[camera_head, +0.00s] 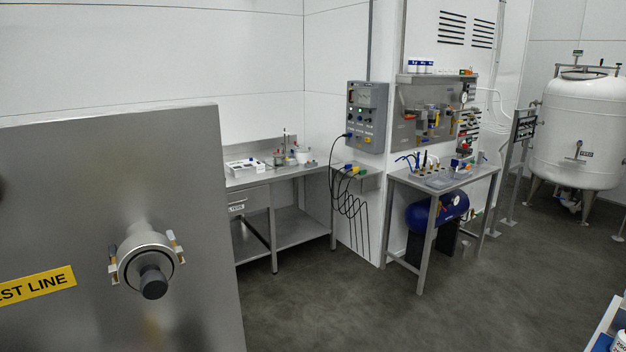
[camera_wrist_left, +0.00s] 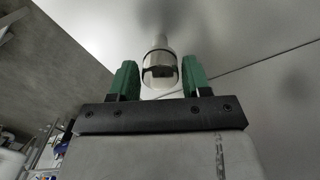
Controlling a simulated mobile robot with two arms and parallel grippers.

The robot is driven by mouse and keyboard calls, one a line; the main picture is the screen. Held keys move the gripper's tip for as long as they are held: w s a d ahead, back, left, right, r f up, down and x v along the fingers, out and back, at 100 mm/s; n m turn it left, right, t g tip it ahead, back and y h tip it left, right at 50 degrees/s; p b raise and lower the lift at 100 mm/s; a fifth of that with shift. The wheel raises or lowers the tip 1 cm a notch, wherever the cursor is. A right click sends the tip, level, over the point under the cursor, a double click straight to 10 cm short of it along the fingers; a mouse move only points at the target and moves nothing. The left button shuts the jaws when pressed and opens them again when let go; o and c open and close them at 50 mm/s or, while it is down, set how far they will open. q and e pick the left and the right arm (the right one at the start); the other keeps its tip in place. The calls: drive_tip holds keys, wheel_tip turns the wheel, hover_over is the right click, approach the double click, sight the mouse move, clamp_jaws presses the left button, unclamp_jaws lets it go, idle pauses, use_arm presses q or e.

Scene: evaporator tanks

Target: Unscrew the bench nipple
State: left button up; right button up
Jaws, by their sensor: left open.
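My left gripper (camera_wrist_left: 160,82) shows in the left wrist view with two green fingers apart. Beyond and between the fingertips is a pale cylindrical piece (camera_wrist_left: 160,58) with a dark band and a narrower neck. I cannot tell whether the fingers touch it or whether it is the bench nipple. In the head view a round metal fitting (camera_head: 140,249) with a dark stub (camera_head: 154,283) and small side clips sticks out of a steel panel (camera_head: 75,190). No gripper shows in the head view.
The panel bears a yellow label (camera_head: 37,286). A steel bench (camera_head: 300,214) with small items stands behind it. The middle floor (camera_head: 345,310) is clear.

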use_arm(q)
drive_tip(key=m+p, duration=0.1)
drive_tip(key=m, duration=0.2)
drive_tip(key=m+p, duration=0.1)
drive_tip(key=m, duration=0.2)
drive_tip(key=shift+r, duration=0.1)
drive_tip(key=m+p, duration=0.1)
drive_tip(key=m, duration=0.6)
drive_tip(key=shift+c, duration=0.2)
